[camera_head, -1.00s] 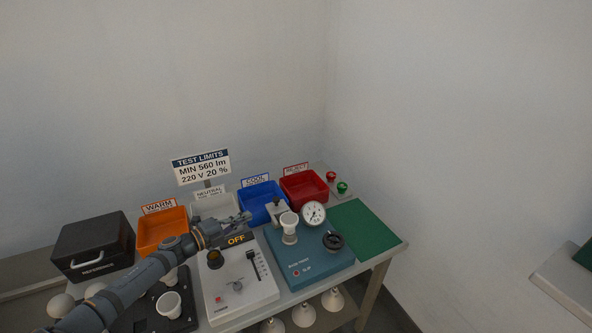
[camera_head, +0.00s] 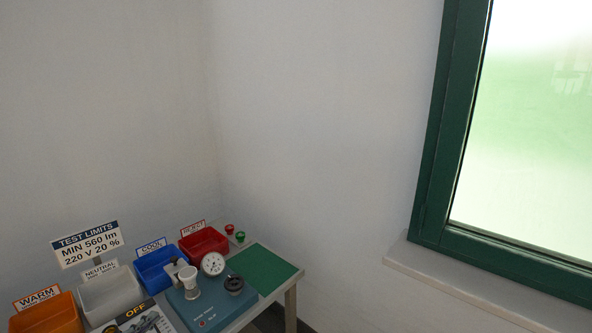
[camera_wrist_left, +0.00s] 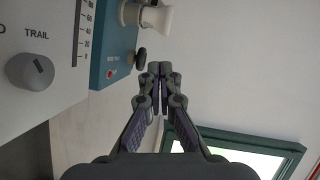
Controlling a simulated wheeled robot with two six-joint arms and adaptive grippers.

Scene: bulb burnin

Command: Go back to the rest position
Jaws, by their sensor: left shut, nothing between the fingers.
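My left gripper (camera_head: 152,322) shows at the bottom edge of the head view, over the white panel with the OFF display (camera_head: 135,311). In the left wrist view my left gripper (camera_wrist_left: 160,72) has its fingertips together, with nothing between them. It is apart from the blue-green tester (camera_wrist_left: 112,45) and from the white panel with the TRAIL knob (camera_wrist_left: 30,70). The rest of my left arm is outside the head view. My right gripper is in neither view.
Orange (camera_head: 45,318), grey (camera_head: 112,298), blue (camera_head: 155,272) and red (camera_head: 204,246) bins stand along the table's back. The teal tester (camera_head: 207,310) carries a white holder and a gauge (camera_head: 213,264). A green mat (camera_head: 264,268) is clear. A green-framed window (camera_head: 437,140) is at right.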

